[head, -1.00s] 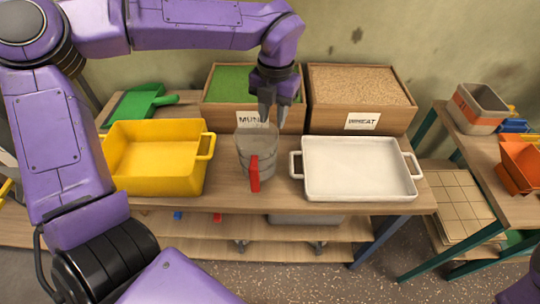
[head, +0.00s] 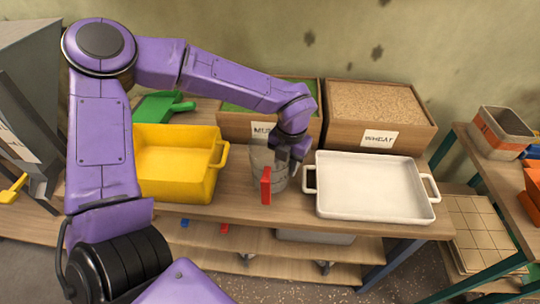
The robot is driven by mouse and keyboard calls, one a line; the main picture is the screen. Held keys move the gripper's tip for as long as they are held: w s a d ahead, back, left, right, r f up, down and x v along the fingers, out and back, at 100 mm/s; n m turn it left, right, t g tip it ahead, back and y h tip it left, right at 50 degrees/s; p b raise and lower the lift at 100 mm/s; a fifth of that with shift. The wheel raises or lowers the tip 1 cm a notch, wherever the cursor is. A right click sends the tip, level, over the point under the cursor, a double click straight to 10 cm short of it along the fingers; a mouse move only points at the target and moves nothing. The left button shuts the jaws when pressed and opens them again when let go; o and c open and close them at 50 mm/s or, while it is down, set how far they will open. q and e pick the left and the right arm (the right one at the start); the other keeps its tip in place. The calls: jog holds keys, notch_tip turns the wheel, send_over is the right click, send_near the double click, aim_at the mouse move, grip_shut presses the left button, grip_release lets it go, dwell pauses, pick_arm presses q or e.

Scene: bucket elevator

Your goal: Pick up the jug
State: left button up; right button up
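The clear jug (head: 262,162) with a red handle (head: 266,186) stands upright on the wooden bench, between the yellow tub and the white tray. Its handle faces me. My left gripper (head: 289,168) points down at the jug's right side, its dark fingers overlapping the jug's rim in the head view. The fingers look spread a little, but I cannot tell how far apart they are or whether they touch the jug. My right gripper is out of view.
The yellow tub (head: 180,190) is left of the jug and the white tray (head: 372,207) is right. Behind stand the wheat box (head: 352,135) and a box of green grain (head: 233,126). A green dustpan (head: 158,107) lies at the back left.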

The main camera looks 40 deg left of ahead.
pick_arm(q)
jog(key=shift+s, duration=0.1)
grip_shut()
dwell(1.3)
